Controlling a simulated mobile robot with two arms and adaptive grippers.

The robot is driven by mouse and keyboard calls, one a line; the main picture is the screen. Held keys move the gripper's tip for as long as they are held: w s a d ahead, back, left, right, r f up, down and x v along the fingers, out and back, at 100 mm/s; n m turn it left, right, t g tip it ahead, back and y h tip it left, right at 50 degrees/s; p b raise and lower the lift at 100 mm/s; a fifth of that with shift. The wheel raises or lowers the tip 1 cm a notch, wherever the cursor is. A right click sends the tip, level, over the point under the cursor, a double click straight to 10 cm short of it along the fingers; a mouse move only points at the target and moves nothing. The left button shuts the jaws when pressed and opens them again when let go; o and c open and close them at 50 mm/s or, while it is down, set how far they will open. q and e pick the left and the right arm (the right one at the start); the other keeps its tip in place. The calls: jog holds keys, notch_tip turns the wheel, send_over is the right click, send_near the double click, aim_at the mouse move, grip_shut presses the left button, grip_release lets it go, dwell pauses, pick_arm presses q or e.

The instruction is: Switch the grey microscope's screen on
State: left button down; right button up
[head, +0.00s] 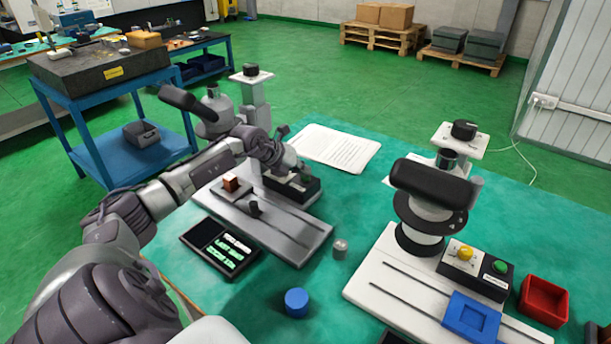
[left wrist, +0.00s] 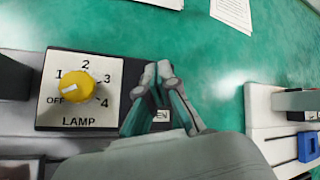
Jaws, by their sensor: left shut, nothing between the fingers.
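The grey microscope (head: 265,222) stands on the left of the green table, with a dark control box (head: 300,193) on its base. In the left wrist view, the box carries a white LAMP plate (left wrist: 105,75) with a yellow knob (left wrist: 80,83); the knob's white mark sits on its left side, near OFF. My left gripper (head: 287,172) is shut and empty at the box; in the left wrist view its fingertips (left wrist: 158,75) lie over the box's right part. They hide what is under them, so I cannot tell contact. A small white label (left wrist: 162,116) shows between the fingers. My right gripper is out of view.
A white microscope (head: 400,290) with its own control box (head: 475,268) stands right. A paper sheet (head: 335,147) lies behind. A black tray (head: 212,262), blue cylinder (head: 296,302) and small metal cylinder (head: 340,248) are in front. A red bin (head: 544,302) is far right.

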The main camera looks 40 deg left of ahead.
aim_at(303, 177)
pick_arm(q)
jog(key=shift+r+p, duration=0.45)
jog(key=shift+r, duration=0.2)
notch_tip(303, 177, up, 6)
jog(key=p, duration=0.4)
jog(key=shift+f, duration=0.1)
dwell(0.5)
